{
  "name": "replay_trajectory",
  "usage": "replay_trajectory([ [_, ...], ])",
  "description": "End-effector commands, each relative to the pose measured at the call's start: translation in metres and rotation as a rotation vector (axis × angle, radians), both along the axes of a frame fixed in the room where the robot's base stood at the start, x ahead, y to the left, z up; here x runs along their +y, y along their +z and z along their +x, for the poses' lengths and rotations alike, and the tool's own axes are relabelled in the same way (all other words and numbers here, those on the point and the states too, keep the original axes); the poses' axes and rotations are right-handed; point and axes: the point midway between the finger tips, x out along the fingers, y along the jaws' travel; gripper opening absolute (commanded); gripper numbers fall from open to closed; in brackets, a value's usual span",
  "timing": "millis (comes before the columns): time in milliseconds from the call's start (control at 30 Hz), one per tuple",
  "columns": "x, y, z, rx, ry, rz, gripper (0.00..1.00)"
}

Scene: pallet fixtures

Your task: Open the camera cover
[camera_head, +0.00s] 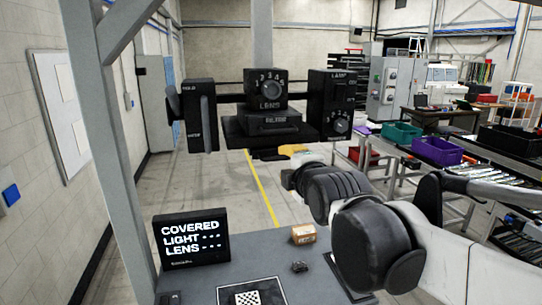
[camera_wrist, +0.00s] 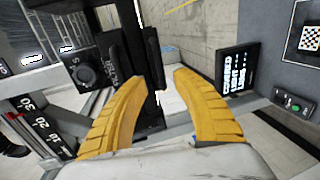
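A black fixture hangs on a dark bar (camera_head: 230,101) in the head view. It has a tall left box with a long handle (camera_head: 204,121), a middle box with a numbered LENS dial (camera_head: 270,87), and a right LAMP box (camera_head: 332,105) with a knob. I cannot tell for sure which part is the camera cover. The screen (camera_head: 192,240) reads COVERED, LIGHT ---, LENS ---; it also shows in the wrist view (camera_wrist: 238,68). My gripper (camera_head: 291,150) is below and right of the middle box. In the wrist view its yellow fingers (camera_wrist: 160,76) are apart, with nothing visibly held.
A grey table carries a small brown box (camera_head: 303,234), a small dark object (camera_head: 299,267) and a checkered target (camera_head: 247,298). A grey post (camera_head: 108,160) stands at left. Crates and conveyors are at right. Open floor lies behind the fixture.

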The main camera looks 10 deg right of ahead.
Motion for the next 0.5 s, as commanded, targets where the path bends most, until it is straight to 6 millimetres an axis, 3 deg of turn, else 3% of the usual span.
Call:
replay_trajectory([
  [200, 0.0, -0.007, 0.039, 0.0, 0.0, 0.001, 0.34],
  [500, 0.0, -0.014, 0.065, 0.001, 0.0, 0.002, 0.34],
])
